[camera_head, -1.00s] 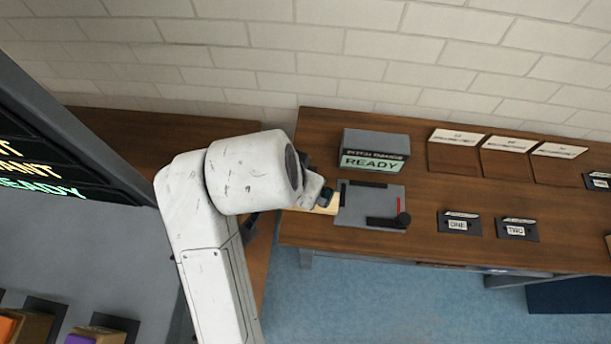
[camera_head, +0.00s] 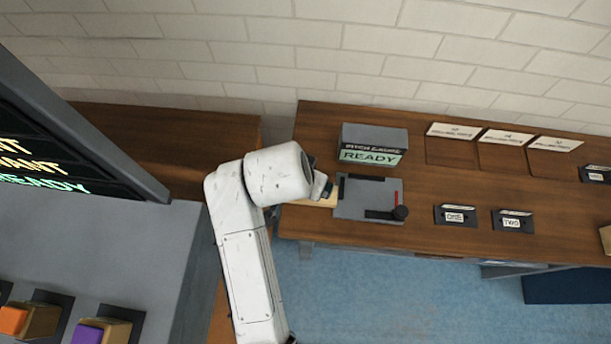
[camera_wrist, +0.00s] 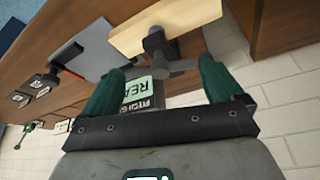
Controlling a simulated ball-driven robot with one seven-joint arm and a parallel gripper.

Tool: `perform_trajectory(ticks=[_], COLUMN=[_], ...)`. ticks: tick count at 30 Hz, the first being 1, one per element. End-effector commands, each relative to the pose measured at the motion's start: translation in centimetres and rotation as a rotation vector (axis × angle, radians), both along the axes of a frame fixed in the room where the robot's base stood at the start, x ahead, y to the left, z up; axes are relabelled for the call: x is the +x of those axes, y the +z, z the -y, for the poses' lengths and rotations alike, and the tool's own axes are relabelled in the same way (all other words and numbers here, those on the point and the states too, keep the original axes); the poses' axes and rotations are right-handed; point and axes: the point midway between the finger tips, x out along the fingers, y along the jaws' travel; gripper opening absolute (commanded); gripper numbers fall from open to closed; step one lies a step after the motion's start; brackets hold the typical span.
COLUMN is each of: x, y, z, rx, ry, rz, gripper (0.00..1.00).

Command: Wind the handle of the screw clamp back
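The screw clamp (camera_wrist: 155,42) is dark grey and sits on the edge of a pale wooden board (camera_wrist: 168,24) in the wrist view. Its crossbar handle (camera_wrist: 176,66) points toward my gripper. My gripper (camera_wrist: 162,66) is open, with its two green fingers apart on either side of the handle in the picture. I see no finger touching the handle and cannot tell how deep it sits between them. In the head view the board (camera_head: 318,200) and the small dark clamp (camera_head: 328,190) show just right of my white wrist, which hides the gripper.
A grey plate gauge (camera_head: 366,199) with a black arm and red mark lies right of the board. Behind it stands a box with a READY sign (camera_head: 372,146). Label holders ONE (camera_head: 455,215) and TWO (camera_head: 513,221) are further right. A brick wall (camera_head: 390,50) closes the back.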

Motion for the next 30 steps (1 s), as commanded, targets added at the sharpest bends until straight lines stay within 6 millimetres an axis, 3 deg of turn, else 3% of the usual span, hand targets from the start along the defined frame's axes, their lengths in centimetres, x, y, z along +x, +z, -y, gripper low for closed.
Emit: perform_trajectory(ticks=[12, 22, 30], x=[-0.01, -0.02, -0.02], y=[0.04, -0.05, -0.11], z=[-0.01, 0.12, 0.42], rx=[0.0, -0.001, -0.005], ry=[0.0, 0.055, 0.236], rz=[0.0, 0.001, 0.003], gripper=[0.55, 0.55, 0.55])
